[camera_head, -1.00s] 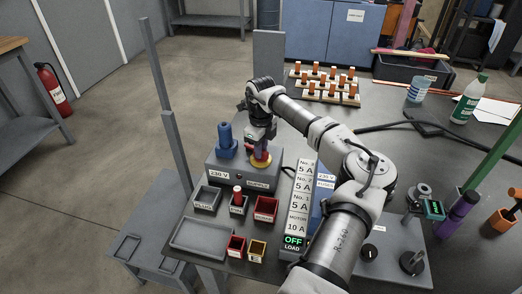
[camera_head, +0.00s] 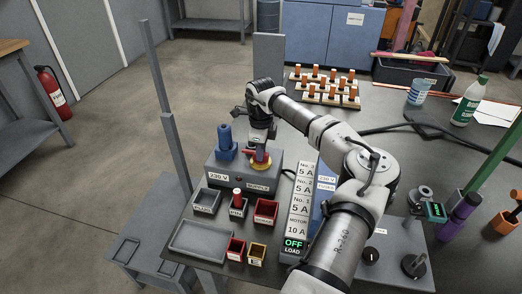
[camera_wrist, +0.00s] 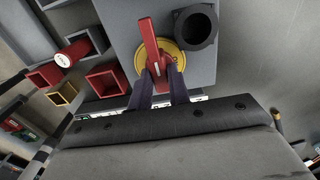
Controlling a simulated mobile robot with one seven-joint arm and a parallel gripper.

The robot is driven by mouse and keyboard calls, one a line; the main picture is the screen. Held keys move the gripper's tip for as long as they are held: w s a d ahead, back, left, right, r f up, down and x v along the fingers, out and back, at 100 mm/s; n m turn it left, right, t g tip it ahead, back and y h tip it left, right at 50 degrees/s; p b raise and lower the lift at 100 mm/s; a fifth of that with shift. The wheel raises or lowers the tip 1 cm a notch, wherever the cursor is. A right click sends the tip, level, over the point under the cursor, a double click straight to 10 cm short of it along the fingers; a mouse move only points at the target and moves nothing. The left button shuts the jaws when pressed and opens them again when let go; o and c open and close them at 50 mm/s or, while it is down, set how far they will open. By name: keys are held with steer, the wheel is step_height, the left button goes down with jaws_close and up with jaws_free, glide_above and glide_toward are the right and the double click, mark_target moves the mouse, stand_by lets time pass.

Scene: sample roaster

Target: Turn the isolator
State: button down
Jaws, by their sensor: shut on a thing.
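The isolator is a red handle (camera_wrist: 149,38) on a round yellow plate (camera_wrist: 176,58), on top of the grey supply box (camera_head: 222,168). In the head view the yellow plate (camera_head: 261,165) shows just below my gripper (camera_head: 259,148), and the red handle (camera_head: 248,154) points out to the left. In the wrist view the two dark fingers of my gripper (camera_wrist: 158,76) are shut on the near end of the red handle. Part of the handle between the fingers is hidden.
A blue plug (camera_head: 226,141) stands on the box left of the isolator; a dark round socket shows beside the plate in the wrist view (camera_wrist: 195,27). Small bins (camera_head: 207,200) stand in front. A display (camera_head: 293,243) reads OFF LOAD. Fuse racks (camera_head: 325,88) stand behind.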

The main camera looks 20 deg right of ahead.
steer(key=shift+w+r, duration=0.1)
steer(key=c, duration=1.3)
jaws_free()
step_height(320, 180, up, 14)
steer(key=shift+f+b, duration=0.1)
steer(key=shift+b, duration=0.75)
